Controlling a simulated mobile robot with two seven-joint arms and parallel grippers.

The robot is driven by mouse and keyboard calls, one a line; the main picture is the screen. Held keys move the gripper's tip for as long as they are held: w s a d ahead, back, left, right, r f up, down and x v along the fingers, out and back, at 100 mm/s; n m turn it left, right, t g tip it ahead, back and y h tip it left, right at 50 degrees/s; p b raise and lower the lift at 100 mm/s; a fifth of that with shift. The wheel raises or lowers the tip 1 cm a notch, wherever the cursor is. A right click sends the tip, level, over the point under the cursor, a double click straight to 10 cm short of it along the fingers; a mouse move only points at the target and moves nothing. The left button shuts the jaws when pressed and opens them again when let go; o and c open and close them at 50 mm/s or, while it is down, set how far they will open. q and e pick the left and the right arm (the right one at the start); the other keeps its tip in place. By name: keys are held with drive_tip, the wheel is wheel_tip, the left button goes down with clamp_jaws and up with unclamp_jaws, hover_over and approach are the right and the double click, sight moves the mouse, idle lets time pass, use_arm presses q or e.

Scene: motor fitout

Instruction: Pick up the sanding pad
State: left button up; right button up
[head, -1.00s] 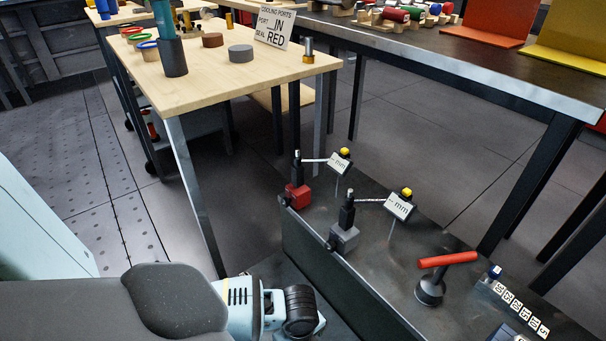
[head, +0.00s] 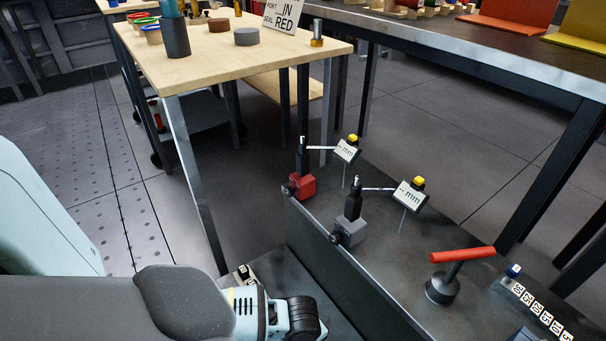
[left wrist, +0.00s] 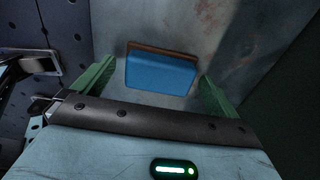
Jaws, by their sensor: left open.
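A blue block with a brown edge, which looks like the sanding pad (left wrist: 160,74), shows in the left wrist view on a grey, scuffed metal surface. My left gripper (left wrist: 156,84) is open, with one green finger on each side of the pad. Whether the fingers touch or reach down around it, I cannot tell. In the head view, my left arm comes in at the bottom, and I cannot make out its fingers or the pad there. My right gripper is in neither view.
A dark bench holds a red-based gauge stand (head: 302,185), a grey-based gauge stand (head: 350,228) and a red-handled tool (head: 442,285). An upright dark panel (head: 340,265) borders it. A wooden table (head: 200,75) with cups and pucks stands behind. Open floor (head: 85,200) lies left.

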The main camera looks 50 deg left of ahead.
use_arm(q)
drive_tip(key=c, duration=0.9)
drive_tip(key=shift+c, duration=1)
drive_tip(key=shift+r+p, duration=0.45)
drive_tip(key=shift+r, duration=0.3)
wheel_tip(320, 180, up, 2)
drive_tip(key=shift+r+p, duration=0.2)
drive_tip(key=shift+p, duration=0.5)
drive_tip(key=s+a+p, duration=0.1)
drive_tip(key=s+a, duration=0.2)
drive_tip(key=s, duration=0.1)
drive_tip(key=s+a+p, duration=0.2)
drive_tip(key=s+a, duration=0.1)
drive_tip(key=s, duration=0.1)
drive_tip(key=s+a+r+p, duration=0.1)
drive_tip(key=s+a, duration=0.2)
drive_tip(key=s, duration=0.2)
drive_tip(key=shift+s, duration=0.1)
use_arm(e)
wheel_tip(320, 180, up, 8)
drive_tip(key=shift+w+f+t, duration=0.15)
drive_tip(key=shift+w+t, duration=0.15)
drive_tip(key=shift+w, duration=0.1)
